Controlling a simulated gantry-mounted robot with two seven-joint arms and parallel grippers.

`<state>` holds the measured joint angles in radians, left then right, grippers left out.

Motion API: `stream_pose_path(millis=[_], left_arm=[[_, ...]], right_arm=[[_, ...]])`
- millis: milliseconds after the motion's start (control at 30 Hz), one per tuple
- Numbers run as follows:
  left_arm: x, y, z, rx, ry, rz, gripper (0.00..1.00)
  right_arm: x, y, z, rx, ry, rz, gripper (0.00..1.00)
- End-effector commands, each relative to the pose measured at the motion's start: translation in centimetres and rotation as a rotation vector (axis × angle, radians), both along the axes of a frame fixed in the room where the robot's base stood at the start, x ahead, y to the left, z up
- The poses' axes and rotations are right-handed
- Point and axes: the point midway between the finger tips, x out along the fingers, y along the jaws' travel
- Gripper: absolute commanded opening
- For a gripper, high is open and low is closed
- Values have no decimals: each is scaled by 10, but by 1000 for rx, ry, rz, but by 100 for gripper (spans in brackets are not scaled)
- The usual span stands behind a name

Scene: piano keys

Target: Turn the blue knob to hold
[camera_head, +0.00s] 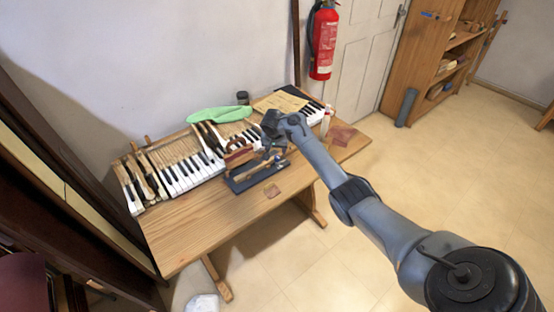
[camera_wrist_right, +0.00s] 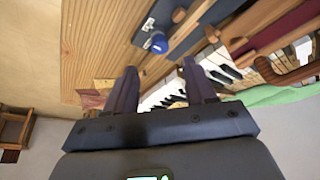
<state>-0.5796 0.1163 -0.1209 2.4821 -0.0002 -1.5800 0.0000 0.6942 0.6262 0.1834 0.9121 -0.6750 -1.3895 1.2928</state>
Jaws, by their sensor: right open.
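The blue knob (camera_wrist_right: 158,43) shows in the right wrist view, just ahead of my fingertips, mounted on a dark blue base (camera_wrist_right: 160,22) with wooden parts beside it. In the head view the dark blue base (camera_head: 247,183) lies on the wooden table, in front of the piano keys. My right gripper (camera_wrist_right: 159,68) is open, with a gap between its two fingers and nothing between them. It also shows in the head view (camera_head: 270,138), above the right part of the device. The knob appears apart from the fingers. My left gripper is in neither view.
Piano keys (camera_head: 180,178) run along the back of the wooden table (camera_head: 195,235). The table's front left is clear.

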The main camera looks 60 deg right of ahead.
Motion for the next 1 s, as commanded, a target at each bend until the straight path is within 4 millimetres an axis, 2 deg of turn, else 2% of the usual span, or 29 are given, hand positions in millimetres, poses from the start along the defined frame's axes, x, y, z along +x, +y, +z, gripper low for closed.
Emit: stream_pose_path(millis=[33, 200, 400, 600, 933, 1000], left_arm=[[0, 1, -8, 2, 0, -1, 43], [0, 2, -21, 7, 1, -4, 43], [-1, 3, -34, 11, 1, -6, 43], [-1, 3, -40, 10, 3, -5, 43], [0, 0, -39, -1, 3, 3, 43], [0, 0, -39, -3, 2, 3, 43]], right_arm=[[1, -3, -12, 0, 2, -1, 55], [6, -13, -39, 1, 3, 0, 55], [11, -21, -61, 0, 1, 0, 55], [12, -25, -70, 0, 0, 0, 55], [12, -26, -71, -1, 0, 1, 55], [12, -26, -71, -1, 1, 1, 44]])
